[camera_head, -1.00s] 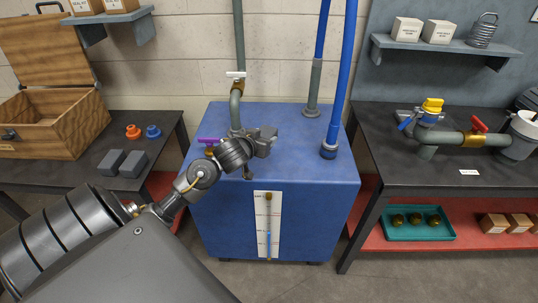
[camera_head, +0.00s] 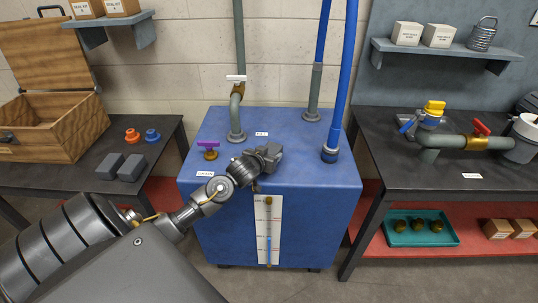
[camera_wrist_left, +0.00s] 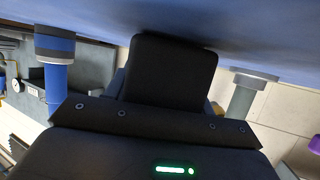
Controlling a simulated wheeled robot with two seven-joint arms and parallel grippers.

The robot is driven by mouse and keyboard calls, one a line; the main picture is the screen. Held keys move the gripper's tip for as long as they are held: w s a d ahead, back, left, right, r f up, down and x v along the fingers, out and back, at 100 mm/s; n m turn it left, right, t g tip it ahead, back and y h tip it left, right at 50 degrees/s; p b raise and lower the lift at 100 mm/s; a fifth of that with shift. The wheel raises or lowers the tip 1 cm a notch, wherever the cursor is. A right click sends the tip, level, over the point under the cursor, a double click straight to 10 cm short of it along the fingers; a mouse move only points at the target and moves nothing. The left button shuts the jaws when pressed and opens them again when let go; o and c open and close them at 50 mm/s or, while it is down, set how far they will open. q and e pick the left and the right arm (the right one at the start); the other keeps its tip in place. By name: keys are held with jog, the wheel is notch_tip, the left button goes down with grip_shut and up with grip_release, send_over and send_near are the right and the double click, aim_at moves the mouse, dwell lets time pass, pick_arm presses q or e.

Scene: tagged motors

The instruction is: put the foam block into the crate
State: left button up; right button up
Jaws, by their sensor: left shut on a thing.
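My left gripper (camera_head: 262,160) is above the front part of the blue cabinet top. It is shut on a dark grey block, which I take to be the foam block (camera_head: 273,153). In the left wrist view the foam block (camera_wrist_left: 170,72) is a large dark shape with rounded corners between the fingers. The wooden crate (camera_head: 62,138) stands on the left table, well to the left of the gripper, with its lid raised at the back. Its floor is partly hidden by its front wall. My right gripper is not in view.
The blue cabinet (camera_head: 300,165) carries grey and blue pipes and a purple-handled valve (camera_head: 208,146). Two dark grey blocks (camera_head: 120,167), an orange fitting (camera_head: 132,135) and a blue fitting (camera_head: 152,135) lie beside the crate. A pipe assembly (camera_head: 450,140) occupies the right table.

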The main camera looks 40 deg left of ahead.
pick_arm(q)
jog(key=shift+f, duration=0.1)
jog(key=o, duration=1)
jog(key=shift+c, duration=0.2)
